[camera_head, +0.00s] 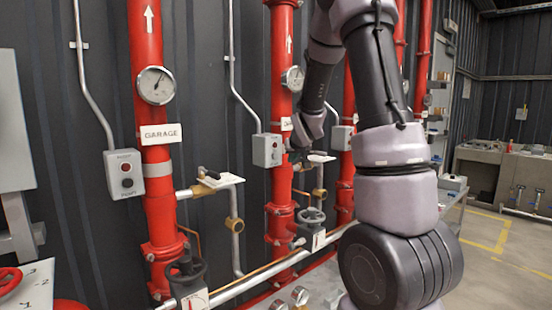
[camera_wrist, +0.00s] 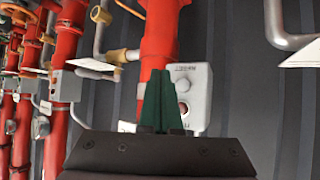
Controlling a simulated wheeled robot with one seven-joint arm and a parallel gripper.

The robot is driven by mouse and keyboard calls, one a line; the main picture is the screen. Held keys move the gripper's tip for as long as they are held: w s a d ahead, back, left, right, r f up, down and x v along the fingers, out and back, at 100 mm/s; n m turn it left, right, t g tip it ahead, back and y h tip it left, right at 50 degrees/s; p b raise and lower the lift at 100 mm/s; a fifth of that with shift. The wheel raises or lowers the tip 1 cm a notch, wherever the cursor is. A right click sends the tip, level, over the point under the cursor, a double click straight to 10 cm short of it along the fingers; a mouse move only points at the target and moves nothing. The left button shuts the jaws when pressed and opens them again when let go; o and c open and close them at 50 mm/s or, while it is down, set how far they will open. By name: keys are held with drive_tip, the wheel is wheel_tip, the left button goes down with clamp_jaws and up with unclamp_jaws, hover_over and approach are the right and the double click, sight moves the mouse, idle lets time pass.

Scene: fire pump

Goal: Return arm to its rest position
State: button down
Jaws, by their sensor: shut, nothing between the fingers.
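My arm (camera_head: 385,90) stands raised and bent on the right of the head view, with its wrist hanging down in front of the second red pipe. In the wrist view my gripper (camera_wrist: 160,73) has its green fingers shut together with nothing between them. In the head view the fingers are small and hard to make out beside the grey box (camera_head: 267,150).
A red pipe (camera_head: 160,215) with a gauge (camera_head: 156,85), a GARAGE label (camera_head: 158,134) and a button box (camera_head: 124,173) stands on the left. Valve handwheels (camera_head: 311,216) and a low pipe (camera_head: 235,289) lie below. Open floor (camera_head: 500,270) lies on the right.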

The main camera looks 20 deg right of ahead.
drive_tip(key=shift+r, duration=0.1)
idle(0.6)
drive_tip(key=s+a+r+m+g+y, duration=0.1)
drive_tip(key=s+a+r, duration=0.2)
drive_tip(key=s+r, duration=0.35)
drive_tip(key=s+a+r+m+g+y, duration=0.1)
drive_tip(key=s+a+r, duration=0.15)
drive_tip(key=s, duration=0.75)
drive_tip(key=s+a+r+y, duration=0.1)
drive_tip(key=s+a, duration=0.2)
drive_tip(key=s, duration=0.6)
drive_tip(key=s+a+r+g, duration=0.1)
drive_tip(key=s+a+r, duration=0.1)
drive_tip(key=s, duration=0.6)
drive_tip(key=shift+s+a+m+g+y, duration=0.3)
drive_tip(key=shift+s+a+y, duration=0.1)
drive_tip(key=shift+a, duration=0.15)
